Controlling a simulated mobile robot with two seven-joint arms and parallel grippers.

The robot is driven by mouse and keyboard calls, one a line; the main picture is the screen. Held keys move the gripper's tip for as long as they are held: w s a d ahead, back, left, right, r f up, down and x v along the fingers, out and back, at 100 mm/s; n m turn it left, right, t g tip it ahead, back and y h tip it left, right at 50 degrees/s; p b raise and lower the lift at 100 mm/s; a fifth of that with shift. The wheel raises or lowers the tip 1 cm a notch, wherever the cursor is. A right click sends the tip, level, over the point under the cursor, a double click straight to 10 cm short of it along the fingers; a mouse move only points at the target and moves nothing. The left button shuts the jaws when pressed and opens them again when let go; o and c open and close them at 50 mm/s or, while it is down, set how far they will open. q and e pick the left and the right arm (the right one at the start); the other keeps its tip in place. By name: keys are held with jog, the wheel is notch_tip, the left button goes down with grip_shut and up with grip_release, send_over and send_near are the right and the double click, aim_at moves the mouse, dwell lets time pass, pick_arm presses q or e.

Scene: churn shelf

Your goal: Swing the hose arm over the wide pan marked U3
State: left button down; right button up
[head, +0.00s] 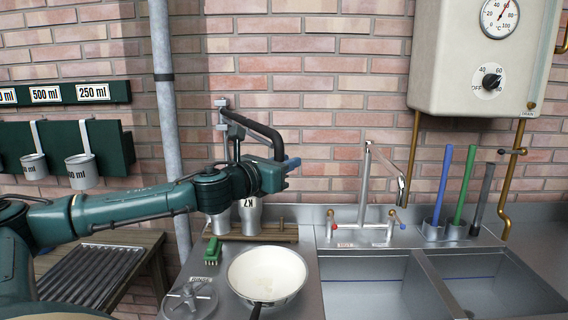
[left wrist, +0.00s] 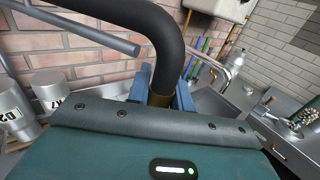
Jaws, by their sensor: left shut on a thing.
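The hose arm (head: 262,130) is a dark bent tube on a wall bracket, reaching out to the right and turning down. In the left wrist view the black hose (left wrist: 168,38) ends in a brass tip (left wrist: 158,99) between my blue fingers. My left gripper (head: 285,164) is shut on this end, in front of the brick wall. A wide white pan (head: 255,268) with a dark handle stands on the counter, lower in the picture than the gripper. I can read no U3 on it. My right gripper is not in view.
Metal cans stand on a wooden rack (head: 262,232) behind the pan; one can (head: 249,215) is marked K7. A green brush (head: 213,250) and a round metal lid (head: 190,300) lie left of the pan. A tap (head: 365,185) and sink basins (head: 375,285) are at right.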

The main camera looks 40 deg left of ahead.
pick_arm(q)
jog(key=shift+s+d+f, duration=0.15)
jog(key=shift+d+f, duration=0.1)
jog(key=c, duration=1.4)
grip_release()
jog(key=shift+d+r, duration=0.1)
jog(key=shift+d, duration=0.05)
jog(key=shift+c, duration=0.2)
jog(key=shift+o, duration=0.9)
jog(key=shift+r, duration=0.1)
jog(key=shift+a, duration=0.2)
